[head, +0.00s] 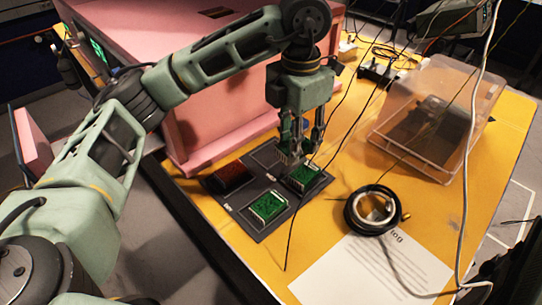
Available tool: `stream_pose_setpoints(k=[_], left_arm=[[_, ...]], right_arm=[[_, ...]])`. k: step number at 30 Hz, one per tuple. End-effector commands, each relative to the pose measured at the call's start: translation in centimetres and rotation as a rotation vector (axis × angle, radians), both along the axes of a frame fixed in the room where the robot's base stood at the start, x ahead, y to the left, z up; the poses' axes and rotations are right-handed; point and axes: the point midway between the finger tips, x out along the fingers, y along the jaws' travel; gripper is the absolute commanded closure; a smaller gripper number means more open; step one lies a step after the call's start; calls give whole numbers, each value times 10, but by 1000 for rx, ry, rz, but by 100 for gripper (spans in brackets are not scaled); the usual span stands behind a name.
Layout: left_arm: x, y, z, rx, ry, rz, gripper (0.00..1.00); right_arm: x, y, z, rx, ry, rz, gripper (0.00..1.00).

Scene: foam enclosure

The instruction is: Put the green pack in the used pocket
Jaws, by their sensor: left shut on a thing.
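A dark tray (243,221) with pockets lies on the yellow table. A red pack (230,177) sits in its left pocket. One green pack (268,207) sits in the near pocket and another green pack (303,177) at the right. The far pocket (266,154) looks empty. I cannot tell whether the held pack touches the tray. The pocket labels are too small to read.
A pink foam block (215,110) stands close behind the tray. A coiled black cable (372,210) and a printed sheet (365,272) lie to the right. A clear plastic bin (435,115) stands at the back right. Thin cables cross the table near my gripper.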

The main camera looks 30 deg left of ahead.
Motion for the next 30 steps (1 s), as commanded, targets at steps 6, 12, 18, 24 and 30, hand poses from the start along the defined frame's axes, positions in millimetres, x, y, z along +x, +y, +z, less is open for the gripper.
stream_pose_setpoints(k=[6, 12, 18, 24, 30], left_arm=[[8, 6, -3, -2, 3, 110, 90], [31, 39, -29, -1, 6, 115, 90], [58, 75, -51, 0, 3, 113, 90], [72, 91, -66, 0, 0, 107, 90], [72, 93, -81, 0, 3, 105, 90]], right_arm=[[0, 0, -1, 1, 1, 1, 100], [0, 1, 1, 1, 1, 3, 100], [0, 5, 13, 6, 1, 4, 100], [0, 9, 17, 11, 1, 2, 100], [0, 9, 22, 10, 1, 3, 100]])
